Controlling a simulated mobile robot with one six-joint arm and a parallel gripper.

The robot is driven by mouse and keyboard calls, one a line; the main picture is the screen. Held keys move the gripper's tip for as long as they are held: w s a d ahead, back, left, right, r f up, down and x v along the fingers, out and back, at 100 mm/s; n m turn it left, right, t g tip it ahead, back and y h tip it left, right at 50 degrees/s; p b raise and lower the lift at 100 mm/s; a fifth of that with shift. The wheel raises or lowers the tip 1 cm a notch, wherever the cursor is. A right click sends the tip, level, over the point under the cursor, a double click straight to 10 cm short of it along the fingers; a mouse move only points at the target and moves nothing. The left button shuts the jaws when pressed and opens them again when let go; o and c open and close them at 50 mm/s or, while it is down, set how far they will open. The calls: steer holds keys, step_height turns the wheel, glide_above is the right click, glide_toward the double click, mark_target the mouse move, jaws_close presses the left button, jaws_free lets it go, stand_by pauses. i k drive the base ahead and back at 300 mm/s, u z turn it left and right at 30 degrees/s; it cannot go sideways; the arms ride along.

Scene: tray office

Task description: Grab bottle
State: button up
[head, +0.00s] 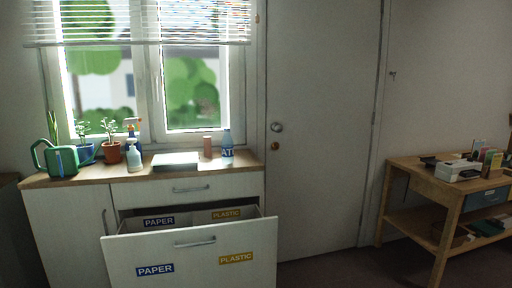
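A bottle (227,149) with a blue cap and a blue lettered label stands upright on the right end of the wooden counter top (220,168). A white soap-like bottle (134,158) stands farther left on the counter. A blue spray bottle (134,132) with an orange and white head stands just behind it, partly hidden. My gripper is not in view.
A brown cylinder (207,147) stands just left of the blue-capped bottle; a flat white object (175,160) lies nearby. Potted plants and a green watering can (62,160) are at left. An open drawer (190,256) with paper and plastic labels juts out below. A wooden table (440,200) stands right.

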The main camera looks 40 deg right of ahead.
mark_target(227, 147)
steer(key=z, duration=0.75)
steer(key=k, duration=0.95)
steer(key=i, duration=0.8)
